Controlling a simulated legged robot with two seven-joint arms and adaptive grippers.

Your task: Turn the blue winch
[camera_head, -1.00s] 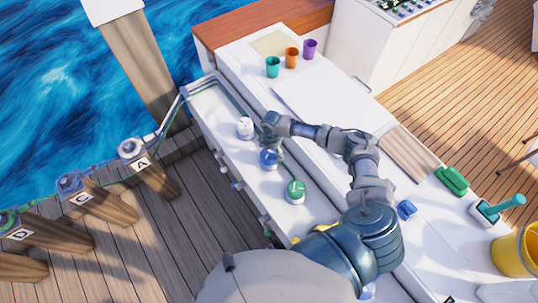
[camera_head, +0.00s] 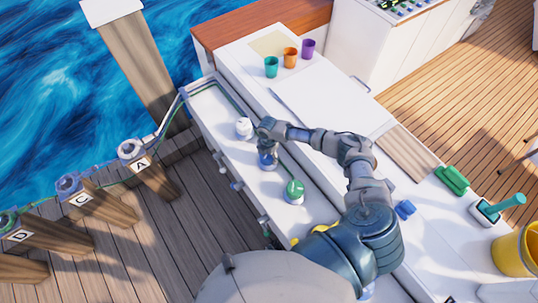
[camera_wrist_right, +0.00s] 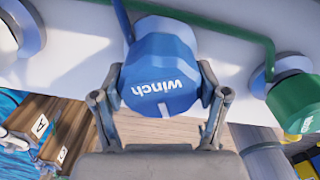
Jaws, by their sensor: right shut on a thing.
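The blue winch (camera_head: 266,161) sits on the white ledge between the white winch (camera_head: 244,127) and the green winch (camera_head: 294,191). My right gripper (camera_head: 267,146) is over it and hides part of its top in the head view. In the right wrist view the blue winch (camera_wrist_right: 163,72), marked "winch", is between the two fingers of my right gripper (camera_wrist_right: 162,100), one on each side. The gripper is shut on it. A blue line runs up from the winch. My left gripper is not in view.
The green winch (camera_wrist_right: 294,100) is close beside the fingers in the wrist view. Posts marked A (camera_head: 142,165), C and D stand on the dock at left. Teal, orange and purple cups (camera_head: 308,48) stand at the back. A yellow bucket (camera_head: 515,252) is at right.

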